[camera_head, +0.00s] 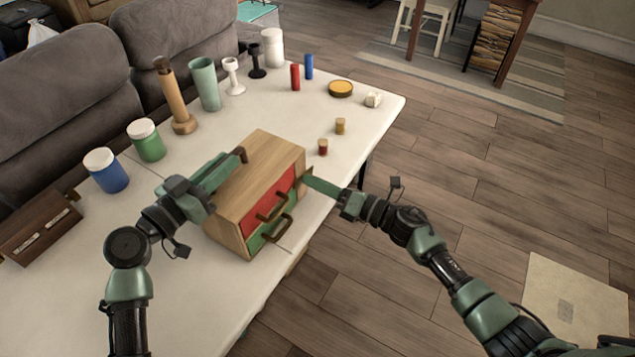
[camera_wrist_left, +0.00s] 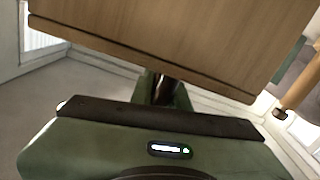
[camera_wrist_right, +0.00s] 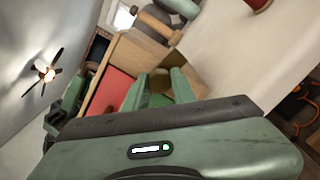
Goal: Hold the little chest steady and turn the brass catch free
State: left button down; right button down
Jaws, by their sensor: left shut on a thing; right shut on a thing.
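The little chest (camera_head: 262,155) is a wooden box on the white table, with a red drawer front (camera_head: 268,205) above a green one (camera_head: 258,239), each with a brown handle. My left gripper (camera_head: 238,158) is at the chest's left side, shut on a dark brown handle-like part, which shows between its fingers in the left wrist view (camera_wrist_left: 163,88). My right gripper (camera_head: 307,181) is at the chest's right front edge, shut on the small brass catch (camera_head: 304,174). The fingers hide most of the catch, so its angle cannot be told. Both drawers look closed.
White-lidded blue (camera_head: 107,171) and green (camera_head: 146,140) jars stand left of the chest. A wooden pepper-mill-like piece (camera_head: 173,97) and a green cup (camera_head: 205,83) stand behind. The front table edge is close.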

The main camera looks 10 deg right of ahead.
jog(key=m, duration=0.4)
jog(key=shift+m, duration=0.3)
jog(key=m, duration=0.3)
jog(key=shift+m, duration=0.3)
jog(key=m, duration=0.3)
jog(key=shift+m, duration=0.3)
jog(key=shift+f+m, duration=0.1)
jog(key=shift+m, duration=1.7)
pick_arm(q)
jog(key=shift+f, duration=0.1)
pick_arm(e)
jog(key=c, duration=1.1)
grip_release()
jog(key=shift+c, duration=0.2)
jog(key=shift+d, duration=0.1)
